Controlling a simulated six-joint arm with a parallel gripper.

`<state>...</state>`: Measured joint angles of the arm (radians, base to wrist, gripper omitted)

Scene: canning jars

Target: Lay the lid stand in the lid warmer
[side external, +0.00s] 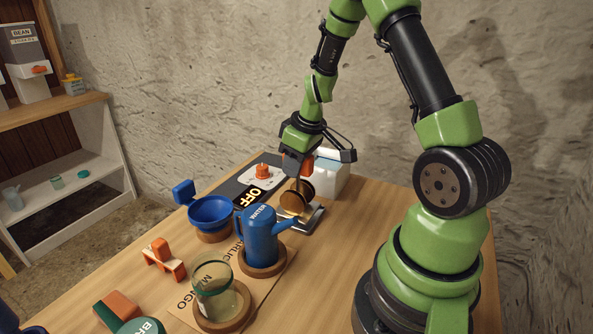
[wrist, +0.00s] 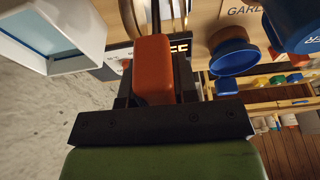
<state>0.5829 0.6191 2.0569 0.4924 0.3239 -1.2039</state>
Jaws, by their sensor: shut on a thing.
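My gripper (side external: 300,165) is shut on the orange handle of the lid stand. In the wrist view the orange handle (wrist: 153,70) sits between my gripper's fingers, with a thin rod running up to round copper-coloured discs cut off by the top edge. In the side view the lid stand's round copper part (side external: 294,203) hangs below my gripper, over or on a flat grey metal plate; I cannot tell if they touch. The white open box (side external: 331,178), which looks like the lid warmer, stands behind and right of my gripper. Its light-blue inside also shows in the wrist view (wrist: 60,22).
A blue pitcher (side external: 260,237) stands close in front, its spout toward the metal plate (side external: 313,219). A blue funnel (side external: 210,213), a black panel with an orange knob (side external: 263,172), a glass jar (side external: 216,293) and an orange-and-white stand (side external: 164,259) are further left.

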